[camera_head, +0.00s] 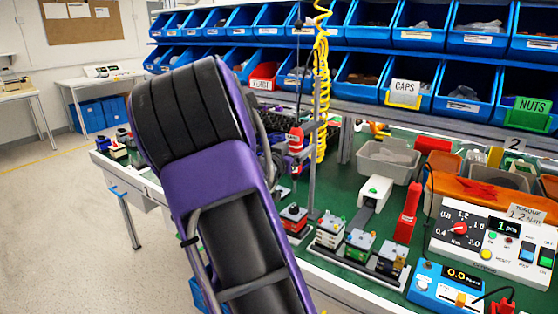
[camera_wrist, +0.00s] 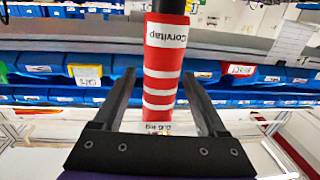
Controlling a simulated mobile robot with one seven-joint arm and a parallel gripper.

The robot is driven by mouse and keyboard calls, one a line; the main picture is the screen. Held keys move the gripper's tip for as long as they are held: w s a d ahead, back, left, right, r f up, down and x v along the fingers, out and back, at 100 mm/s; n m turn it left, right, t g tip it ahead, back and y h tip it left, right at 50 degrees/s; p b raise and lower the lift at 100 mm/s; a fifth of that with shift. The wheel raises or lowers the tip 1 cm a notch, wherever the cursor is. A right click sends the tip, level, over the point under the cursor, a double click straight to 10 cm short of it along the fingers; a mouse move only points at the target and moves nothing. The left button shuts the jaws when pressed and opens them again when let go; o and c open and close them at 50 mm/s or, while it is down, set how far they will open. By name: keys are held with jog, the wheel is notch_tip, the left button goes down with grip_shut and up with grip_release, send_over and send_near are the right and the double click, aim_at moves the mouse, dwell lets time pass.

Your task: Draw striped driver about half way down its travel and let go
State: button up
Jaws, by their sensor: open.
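The striped driver (camera_head: 295,140), red with white bands, hangs upright above the green bench beside a grey post, with a coiled yellow hose nearby. In the wrist view the driver (camera_wrist: 161,85) stands between the two dark fingers of my gripper (camera_wrist: 159,76), with a gap showing on both sides. My gripper is open around the driver and not closed on it. Its lower part is hidden by the gripper's palm in the wrist view. In the head view my arm hides most of my gripper.
Under the driver, small block assemblies (camera_head: 294,216) sit on the green bench (camera_head: 335,190). Blue shelf bins (camera_head: 420,70) line the back.

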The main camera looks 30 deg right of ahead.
jog(key=p+v, duration=0.1)
jog(key=v, duration=1.4)
jog(key=shift+p, duration=0.35)
jog(key=shift+a, duration=0.15)
